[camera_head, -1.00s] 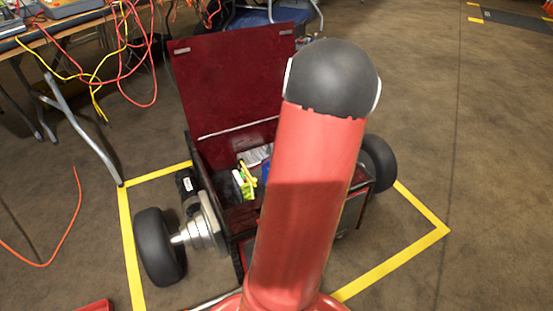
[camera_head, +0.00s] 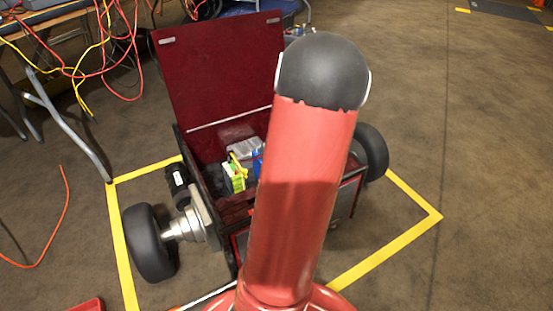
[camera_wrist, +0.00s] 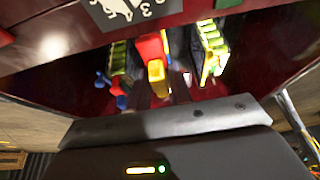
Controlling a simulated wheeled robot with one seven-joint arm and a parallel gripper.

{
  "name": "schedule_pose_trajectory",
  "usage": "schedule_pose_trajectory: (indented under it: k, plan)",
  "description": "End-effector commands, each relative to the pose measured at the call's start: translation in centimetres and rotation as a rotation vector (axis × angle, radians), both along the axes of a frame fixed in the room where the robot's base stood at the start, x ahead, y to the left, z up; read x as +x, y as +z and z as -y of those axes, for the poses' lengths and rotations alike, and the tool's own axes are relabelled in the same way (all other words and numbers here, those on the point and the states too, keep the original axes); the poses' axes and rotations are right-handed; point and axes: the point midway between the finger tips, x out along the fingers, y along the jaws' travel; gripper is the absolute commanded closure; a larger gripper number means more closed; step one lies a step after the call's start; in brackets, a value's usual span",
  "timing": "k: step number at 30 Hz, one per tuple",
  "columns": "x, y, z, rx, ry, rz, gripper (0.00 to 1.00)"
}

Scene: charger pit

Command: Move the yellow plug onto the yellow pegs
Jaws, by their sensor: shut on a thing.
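My gripper (camera_wrist: 158,88) shows at the middle of the wrist view, in front of a grey bar and a black housing. It appears shut on the yellow plug (camera_wrist: 156,70), a small yellow block with red behind it. Yellow-green parts (camera_wrist: 211,46) stand to the right of it inside the dark red box; I cannot tell which are the yellow pegs. Small blue pieces (camera_wrist: 103,79) lie to its left. In the head view, my red arm hides the gripper and part of the box; a yellow-green part (camera_head: 235,177) shows inside the box.
The dark red box (camera_head: 222,77) has its lid raised and black wheels (camera_head: 149,243) at its sides. Yellow floor tape (camera_head: 385,252) surrounds it. Cables (camera_head: 110,45) hang from a table at the left. The floor at the right is clear.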

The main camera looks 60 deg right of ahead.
Motion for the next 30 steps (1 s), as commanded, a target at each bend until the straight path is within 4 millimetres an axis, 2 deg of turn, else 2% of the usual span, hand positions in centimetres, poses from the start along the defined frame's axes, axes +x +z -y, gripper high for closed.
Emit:
schedule_pose_trajectory:
  k: [13, 30]
  plan:
    - [0.0, -0.1, 0.0, 0.000, 0.000, 0.000, 1.00]
    - [0.0, -1.2, 0.0, 0.000, 0.000, 0.000, 1.00]
